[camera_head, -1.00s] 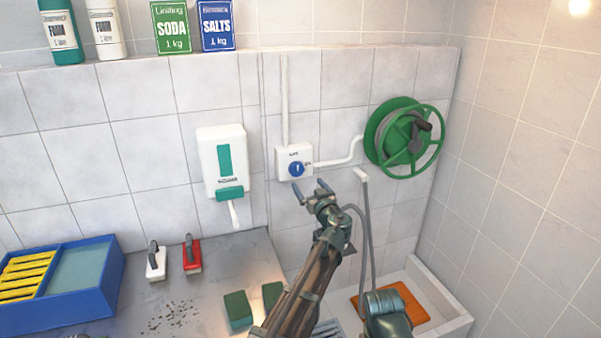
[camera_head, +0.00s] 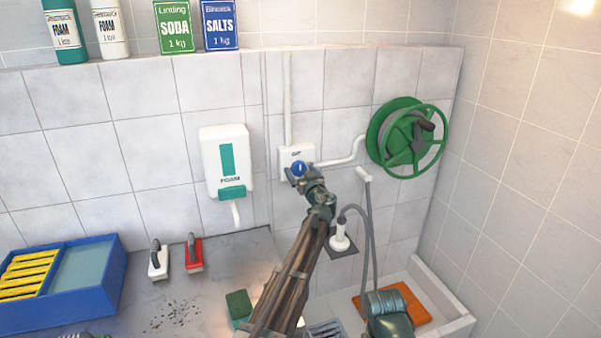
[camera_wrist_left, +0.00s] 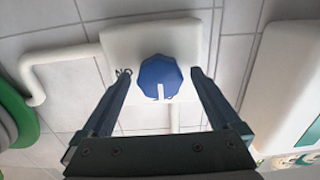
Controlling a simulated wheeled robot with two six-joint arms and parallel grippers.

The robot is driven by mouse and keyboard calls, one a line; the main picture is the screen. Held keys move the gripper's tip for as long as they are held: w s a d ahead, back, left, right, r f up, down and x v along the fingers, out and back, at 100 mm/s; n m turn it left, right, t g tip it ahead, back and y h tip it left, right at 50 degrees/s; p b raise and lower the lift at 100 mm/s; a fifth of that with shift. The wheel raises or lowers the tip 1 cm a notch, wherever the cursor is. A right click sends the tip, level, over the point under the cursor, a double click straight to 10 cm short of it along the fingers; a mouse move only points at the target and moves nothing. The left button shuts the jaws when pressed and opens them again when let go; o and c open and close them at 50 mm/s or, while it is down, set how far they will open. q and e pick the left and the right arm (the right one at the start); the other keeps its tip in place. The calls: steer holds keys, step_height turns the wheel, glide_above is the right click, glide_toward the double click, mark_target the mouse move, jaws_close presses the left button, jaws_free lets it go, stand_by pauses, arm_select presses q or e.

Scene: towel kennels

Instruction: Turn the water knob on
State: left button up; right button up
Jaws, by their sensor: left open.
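The blue water knob (camera_head: 299,168) sits on a white box (camera_head: 295,151) on the tiled wall, partly hidden by my gripper in the head view. In the left wrist view the knob (camera_wrist_left: 158,72) shows whole, with a white mark pointing to the picture's bottom. My left gripper (camera_head: 301,175) is at the knob, fingers open. In the wrist view its fingers (camera_wrist_left: 158,78) stand on either side of the knob, with a gap visible on each side. My right gripper does not show clearly.
A white foam dispenser (camera_head: 224,160) hangs left of the box, and a green hose reel (camera_head: 408,138) hangs right of it. White pipes join the box. Below are a blue tray (camera_head: 107,287), brushes (camera_head: 193,254), a sponge (camera_head: 238,304) and a basin (camera_head: 440,285).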

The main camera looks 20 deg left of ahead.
arm_select(q)
steer(key=c, duration=1.4)
steer(key=shift+o, duration=0.2)
steer(key=m, duration=1.3)
steer(key=shift+m, duration=2.4)
